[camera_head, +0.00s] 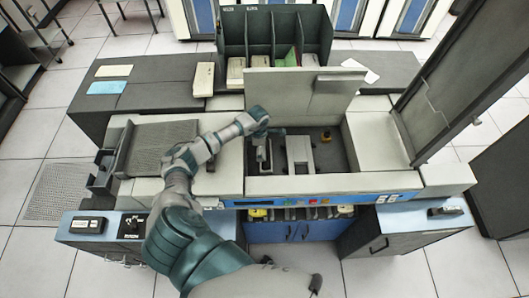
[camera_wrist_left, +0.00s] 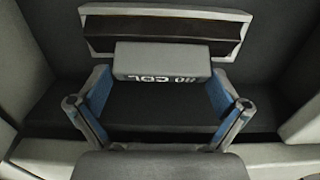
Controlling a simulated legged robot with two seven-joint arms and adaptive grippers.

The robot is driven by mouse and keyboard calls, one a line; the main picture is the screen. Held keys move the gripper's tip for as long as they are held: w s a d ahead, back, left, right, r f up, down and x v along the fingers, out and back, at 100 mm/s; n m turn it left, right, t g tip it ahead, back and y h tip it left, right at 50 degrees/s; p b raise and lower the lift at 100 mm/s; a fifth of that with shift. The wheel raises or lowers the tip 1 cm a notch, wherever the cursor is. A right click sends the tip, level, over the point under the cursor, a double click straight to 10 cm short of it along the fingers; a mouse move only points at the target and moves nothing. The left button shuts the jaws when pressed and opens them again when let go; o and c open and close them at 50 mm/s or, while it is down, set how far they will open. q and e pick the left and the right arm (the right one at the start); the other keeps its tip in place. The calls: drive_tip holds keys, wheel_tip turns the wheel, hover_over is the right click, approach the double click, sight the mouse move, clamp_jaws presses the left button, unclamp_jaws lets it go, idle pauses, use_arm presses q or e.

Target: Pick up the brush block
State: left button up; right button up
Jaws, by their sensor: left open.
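A light grey block marked "80 COL" (camera_wrist_left: 162,60), which looks like the brush block, lies in a dark well in the left wrist view. Its lettering appears upside down. My left gripper (camera_wrist_left: 160,110) is open, with blue-padded fingers on either side of the picture's middle. The block's near end is between or just beyond the fingertips, and I see gaps at both sides. In the head view my left gripper (camera_head: 263,152) reaches down into the machine's open well; the arm partly hides what is below it. My right gripper is not in view.
A light grey frame (camera_head: 300,152) stands in the well to the right of my gripper. A raised lid (camera_head: 290,95) stands behind it, and the well's pale walls surround it. A dark tilted panel (camera_head: 460,85) rises at the right. Divided bins (camera_head: 260,30) stand at the back.

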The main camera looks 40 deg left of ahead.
use_arm(q)
drive_tip(key=shift+f, duration=0.25)
drive_tip(key=shift+r, duration=0.1)
drive_tip(key=c, duration=1.1)
